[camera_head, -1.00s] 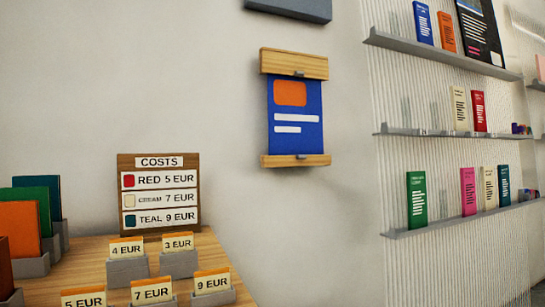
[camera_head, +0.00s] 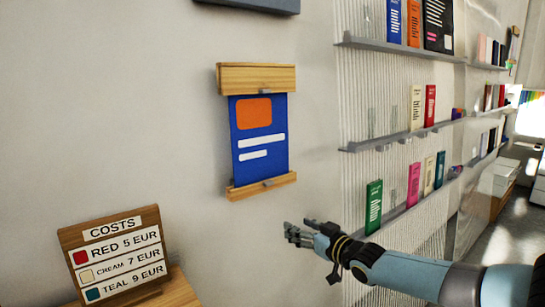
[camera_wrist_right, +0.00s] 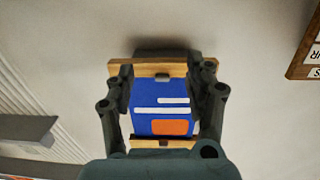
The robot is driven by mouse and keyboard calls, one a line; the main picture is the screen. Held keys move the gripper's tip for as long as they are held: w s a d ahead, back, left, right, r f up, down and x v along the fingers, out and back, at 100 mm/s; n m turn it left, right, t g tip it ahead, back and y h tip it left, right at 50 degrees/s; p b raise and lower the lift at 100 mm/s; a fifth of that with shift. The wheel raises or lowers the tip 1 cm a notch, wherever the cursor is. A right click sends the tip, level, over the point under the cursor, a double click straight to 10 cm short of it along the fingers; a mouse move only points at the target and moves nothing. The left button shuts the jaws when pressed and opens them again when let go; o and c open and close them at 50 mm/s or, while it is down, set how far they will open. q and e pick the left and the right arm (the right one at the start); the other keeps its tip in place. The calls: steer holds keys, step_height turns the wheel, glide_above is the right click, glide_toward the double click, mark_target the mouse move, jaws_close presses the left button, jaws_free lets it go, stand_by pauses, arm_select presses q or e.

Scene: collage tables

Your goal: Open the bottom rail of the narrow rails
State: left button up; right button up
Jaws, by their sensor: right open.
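The narrow rails are two wooden bars on the wall holding a blue poster (camera_head: 258,135) with an orange patch and white bars. The top rail (camera_head: 256,78) and bottom rail (camera_head: 245,190) each run across the poster; a small grey clip (camera_head: 267,183) sits on the bottom one. My right gripper (camera_head: 299,235) is open and empty, below and right of the bottom rail, apart from it. In the right wrist view the poster appears upside down, with the bottom rail (camera_wrist_right: 146,68) uppermost, behind and between the open fingers (camera_wrist_right: 161,80). My left gripper is out of view.
A COSTS price board (camera_head: 115,255) stands on a wooden table (camera_head: 180,291) at lower left. Grey wall shelves (camera_head: 400,137) with several books are at the right, behind my right arm. A grey object (camera_head: 250,4) hangs above the rails. The wall around the poster is bare.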

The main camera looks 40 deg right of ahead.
steer(key=t+p, duration=0.1)
steer(key=t, duration=0.1)
glide_toward(271, 183)
steer(key=shift+g, duration=0.3)
steer(key=w+b, duration=0.2)
steer(key=b, duration=0.4)
steer(key=w+b, duration=0.3)
steer(key=b, duration=0.4)
steer(key=w+d+b, duration=0.1)
steer(key=w+b, duration=0.2)
steer(key=b, duration=0.3)
steer(key=shift+w+b, duration=0.2)
steer(key=shift+b, duration=0.1)
arm_select(q)
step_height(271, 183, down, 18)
steer(key=b, duration=0.1)
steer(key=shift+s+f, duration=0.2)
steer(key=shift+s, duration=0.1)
arm_select(e)
steer(key=shift+w+r+y, duration=0.2)
steer(key=shift+y, duration=0.1)
jaws_close()
